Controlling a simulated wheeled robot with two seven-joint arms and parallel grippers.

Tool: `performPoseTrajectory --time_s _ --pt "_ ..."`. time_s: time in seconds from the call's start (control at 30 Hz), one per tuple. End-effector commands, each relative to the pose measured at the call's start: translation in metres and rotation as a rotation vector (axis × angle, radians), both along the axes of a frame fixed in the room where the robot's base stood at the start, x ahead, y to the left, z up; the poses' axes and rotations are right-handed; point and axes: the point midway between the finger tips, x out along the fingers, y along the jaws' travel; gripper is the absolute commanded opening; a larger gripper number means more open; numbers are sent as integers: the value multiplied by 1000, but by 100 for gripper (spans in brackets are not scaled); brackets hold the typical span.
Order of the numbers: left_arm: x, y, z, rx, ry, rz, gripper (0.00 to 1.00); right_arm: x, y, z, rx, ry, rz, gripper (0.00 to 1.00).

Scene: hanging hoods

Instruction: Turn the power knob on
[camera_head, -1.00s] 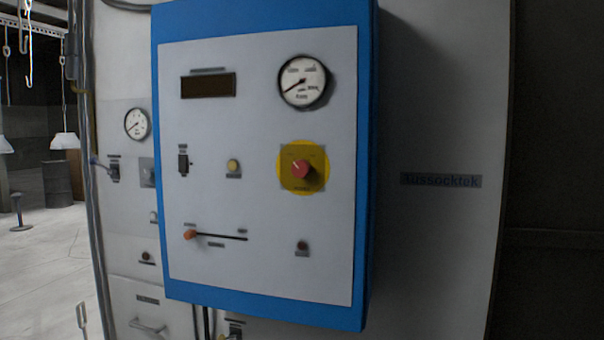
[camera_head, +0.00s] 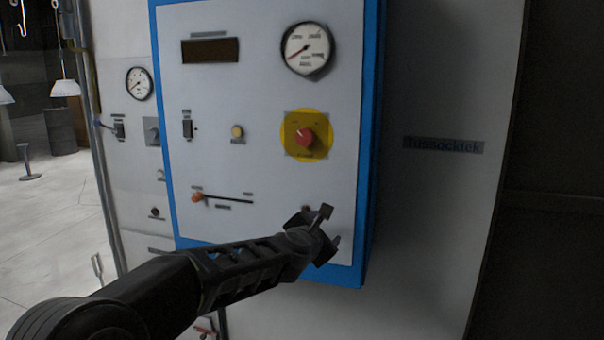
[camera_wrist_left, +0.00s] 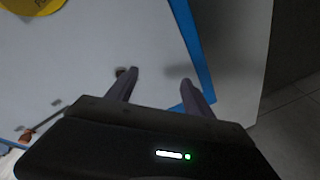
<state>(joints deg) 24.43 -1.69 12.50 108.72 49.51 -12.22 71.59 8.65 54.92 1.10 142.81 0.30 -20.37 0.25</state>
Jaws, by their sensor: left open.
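The red power knob (camera_head: 304,137) sits on a yellow round plate (camera_head: 322,148) on the right side of the blue-framed control panel (camera_head: 265,75). My left gripper (camera_head: 328,228) is in front of the panel's lower right, below the knob and apart from it. In the left wrist view its two fingers (camera_wrist_left: 158,86) are spread with nothing between them. That view shows the edge of the yellow plate (camera_wrist_left: 35,5) at the top left; the knob itself is out of that picture. My right gripper is not in view.
A round gauge (camera_head: 307,48) is above the knob. A dark display (camera_head: 210,51), a switch (camera_head: 187,125), a yellow button (camera_head: 237,132) and an orange-tipped slider (camera_head: 198,197) share the panel.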

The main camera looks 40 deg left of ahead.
Motion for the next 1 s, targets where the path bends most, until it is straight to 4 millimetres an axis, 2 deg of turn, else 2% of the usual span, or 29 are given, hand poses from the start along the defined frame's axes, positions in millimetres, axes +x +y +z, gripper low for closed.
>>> performPoseTrajectory --time_s 0.03,0.1,0.2,0.3,0.4,0.73,0.87,1.0 --pt "-11 15 58 -73 -103 55 61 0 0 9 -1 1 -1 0" --pt "-27 28 113 -168 -218 107 61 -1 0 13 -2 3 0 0" --pt "-45 36 166 -265 -334 146 61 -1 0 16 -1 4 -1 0" --pt "-55 40 191 -316 -393 161 61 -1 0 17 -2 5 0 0" --pt "-58 41 198 -333 -410 164 61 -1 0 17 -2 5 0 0" --pt "-55 41 196 -329 -407 164 61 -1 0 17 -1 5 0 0" --pt "-46 45 196 -329 -405 163 61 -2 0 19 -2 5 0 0" --pt "-28 52 196 -330 -404 163 61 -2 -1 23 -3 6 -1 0"
